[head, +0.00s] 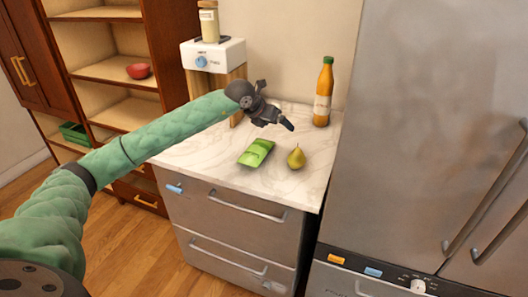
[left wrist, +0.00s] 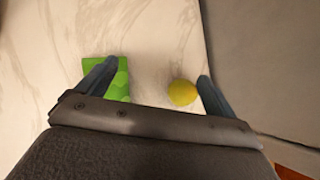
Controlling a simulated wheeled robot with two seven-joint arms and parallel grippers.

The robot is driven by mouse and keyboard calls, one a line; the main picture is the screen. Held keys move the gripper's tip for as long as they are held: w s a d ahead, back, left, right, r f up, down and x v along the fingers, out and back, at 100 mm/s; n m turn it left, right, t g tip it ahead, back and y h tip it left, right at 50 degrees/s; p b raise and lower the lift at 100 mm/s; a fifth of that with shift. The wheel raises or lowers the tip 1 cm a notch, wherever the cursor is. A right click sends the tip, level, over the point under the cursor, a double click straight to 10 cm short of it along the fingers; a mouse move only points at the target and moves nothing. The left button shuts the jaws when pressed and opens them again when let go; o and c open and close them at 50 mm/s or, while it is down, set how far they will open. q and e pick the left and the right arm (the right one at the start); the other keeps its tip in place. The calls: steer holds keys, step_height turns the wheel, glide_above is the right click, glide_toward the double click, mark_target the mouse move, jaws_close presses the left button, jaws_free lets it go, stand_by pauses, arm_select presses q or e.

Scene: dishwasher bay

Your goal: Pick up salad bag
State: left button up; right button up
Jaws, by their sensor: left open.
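The salad bag (head: 256,152) is a small bright green packet lying flat on the pale marble counter. In the left wrist view the salad bag (left wrist: 122,84) shows at the left finger, which partly hides it. My left gripper (head: 288,124) is open and empty, above the counter, behind and a little right of the bag in the head view. In the left wrist view my left gripper (left wrist: 155,78) has its fingers spread wide, with bare counter and a yellow pear between them. I cannot see any contact with the bag. My right gripper is not in view.
The pear (head: 296,157) stands just right of the bag; it also shows in the left wrist view (left wrist: 182,92). An orange bottle (head: 323,92) stands at the back right. A white appliance (head: 213,54) is at the back left. A steel fridge (head: 440,110) borders the right.

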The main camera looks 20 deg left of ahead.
mark_target(257, 147)
arm_select(q)
steer(key=s+a+f+g+y, duration=0.1)
steer(key=a, duration=0.1)
steer(key=s+a+f+n+g+y, duration=0.1)
steer(key=a, duration=0.1)
steer(key=s+a+f+n+g+y, duration=0.1)
steer(key=s+a+y, duration=0.1)
steer(key=shift+s+a+f, duration=0.1)
steer(key=shift+f, duration=0.25)
steer(key=shift+w+f+n+p, duration=0.15)
steer(key=shift+w+f+p, duration=0.15)
steer(key=shift+f, duration=0.35)
steer(key=shift+w+f+n+p, duration=0.15)
steer(key=shift+w+f+p, duration=0.1)
steer(key=shift+f, duration=0.35)
steer(key=p+x, duration=0.2)
steer(key=x, duration=0.2)
steer(key=shift+s+f+p, duration=0.15)
steer(key=shift+f+p, duration=0.1)
steer(key=shift+p, duration=0.1)
steer(key=shift+f, duration=0.3)
steer(key=c, duration=1.2)
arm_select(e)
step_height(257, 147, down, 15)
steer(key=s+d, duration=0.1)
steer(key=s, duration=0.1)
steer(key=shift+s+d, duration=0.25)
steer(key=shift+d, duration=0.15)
